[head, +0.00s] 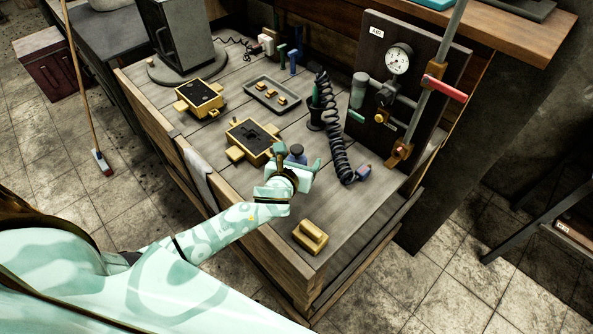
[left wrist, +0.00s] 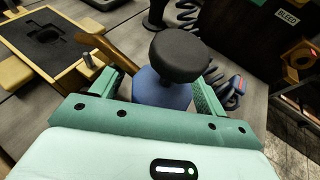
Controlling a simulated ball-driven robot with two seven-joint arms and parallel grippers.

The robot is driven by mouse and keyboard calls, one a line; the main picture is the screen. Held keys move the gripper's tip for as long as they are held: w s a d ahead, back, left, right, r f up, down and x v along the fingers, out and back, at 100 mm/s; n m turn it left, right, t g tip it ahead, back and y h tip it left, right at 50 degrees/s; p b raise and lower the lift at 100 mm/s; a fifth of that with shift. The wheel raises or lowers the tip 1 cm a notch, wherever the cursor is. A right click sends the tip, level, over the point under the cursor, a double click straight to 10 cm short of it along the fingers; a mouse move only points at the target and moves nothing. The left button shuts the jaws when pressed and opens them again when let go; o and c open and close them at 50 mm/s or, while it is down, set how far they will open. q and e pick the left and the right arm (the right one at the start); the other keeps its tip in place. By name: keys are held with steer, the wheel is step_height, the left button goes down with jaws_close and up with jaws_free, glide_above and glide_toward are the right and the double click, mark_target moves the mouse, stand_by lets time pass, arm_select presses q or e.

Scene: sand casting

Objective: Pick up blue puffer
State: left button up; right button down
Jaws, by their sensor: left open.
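The blue puffer (left wrist: 150,92) has a blue body and a round dark top. In the left wrist view it stands between the two green fingers of my left gripper (left wrist: 157,88). In the head view the puffer (head: 297,151) shows just beyond my left gripper (head: 299,165), partly hidden by it. The fingers are open, one on each side of the puffer, with no clear grip on it. The puffer's lower part is hidden by the gripper. My right gripper is in neither view.
A yellow moulding flask (head: 237,150) with dark sand lies close to the left of the gripper. A black coiled hose (head: 335,130) hangs right behind. A yellow block (head: 310,237) lies near the bench's front corner. A grey tray (head: 254,92) lies farther back.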

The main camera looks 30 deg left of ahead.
arm_select(q)
steer(key=c, duration=1.3)
steer(key=shift+r, duration=0.1)
steer(key=shift+c, duration=0.2)
